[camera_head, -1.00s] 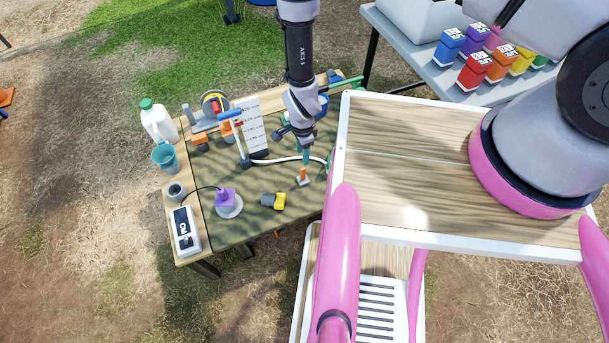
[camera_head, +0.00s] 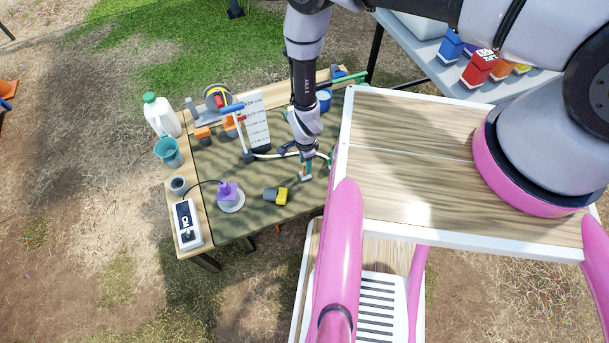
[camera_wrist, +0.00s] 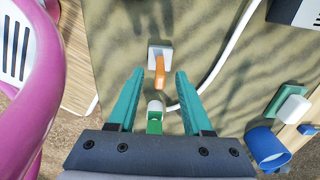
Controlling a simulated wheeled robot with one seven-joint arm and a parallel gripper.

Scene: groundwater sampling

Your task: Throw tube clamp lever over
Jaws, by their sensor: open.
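The tube clamp has an orange lever (camera_wrist: 160,72) on a pale square base (camera_wrist: 155,50), seen in the wrist view just ahead of my fingertips. In the head view the clamp base (camera_head: 305,178) is at the right side of the table, and my gripper (camera_head: 306,165) is right above it, hiding most of the lever. In the wrist view my gripper (camera_wrist: 155,75) is open, with its two teal fingers apart on either side of the lever's line. A green and white fitting (camera_wrist: 155,115) lies between the fingers. I cannot tell whether a finger touches the lever.
A white tube (camera_wrist: 215,70) curves past the right finger. A blue cup (camera_wrist: 267,148) stands lower right in the wrist view. On the table are a yellow-grey object (camera_head: 275,195), a purple probe (camera_head: 228,192) and a meter (camera_head: 187,224). My pink frame is close by.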

